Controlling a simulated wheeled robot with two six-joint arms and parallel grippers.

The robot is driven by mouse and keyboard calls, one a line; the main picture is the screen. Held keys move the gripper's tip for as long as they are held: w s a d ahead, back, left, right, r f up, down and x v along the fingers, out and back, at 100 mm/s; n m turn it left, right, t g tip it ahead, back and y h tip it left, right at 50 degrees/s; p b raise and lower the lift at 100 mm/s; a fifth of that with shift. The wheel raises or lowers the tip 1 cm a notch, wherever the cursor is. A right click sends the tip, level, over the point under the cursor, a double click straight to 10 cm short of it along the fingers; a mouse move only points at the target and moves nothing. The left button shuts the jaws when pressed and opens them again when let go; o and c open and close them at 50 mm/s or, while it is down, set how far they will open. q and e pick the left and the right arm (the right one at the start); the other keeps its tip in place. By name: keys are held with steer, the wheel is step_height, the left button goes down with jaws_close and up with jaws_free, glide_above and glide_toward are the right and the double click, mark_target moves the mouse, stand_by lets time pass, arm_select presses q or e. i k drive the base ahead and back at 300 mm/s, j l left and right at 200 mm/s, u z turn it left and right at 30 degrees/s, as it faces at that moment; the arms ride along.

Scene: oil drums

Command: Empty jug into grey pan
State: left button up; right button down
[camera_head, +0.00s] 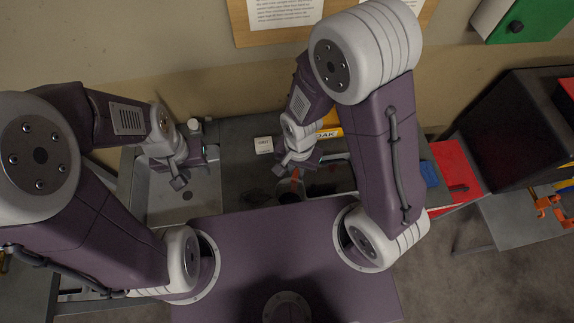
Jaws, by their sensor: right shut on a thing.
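My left gripper (195,170) hangs over the metal sink (205,203) at the left of the bench. Its two fingers look spread apart, with nothing seen between them. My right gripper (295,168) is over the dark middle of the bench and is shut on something. A small reddish-orange piece (295,181) shows just below its fingers, perhaps part of the jug; the rest is hidden or too dark. A dark round shape (290,197) lies under it, partly cut off by my purple base. I cannot tell whether this is the grey pan.
A small white block (263,145) and a yellow labelled item (329,132) stand at the back of the bench. A blue item (428,174) and a red tray (452,170) are right of my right arm. A black box (520,125) stands farther right.

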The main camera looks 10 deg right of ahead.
mark_target(335, 176)
steer(key=z, duration=1.1)
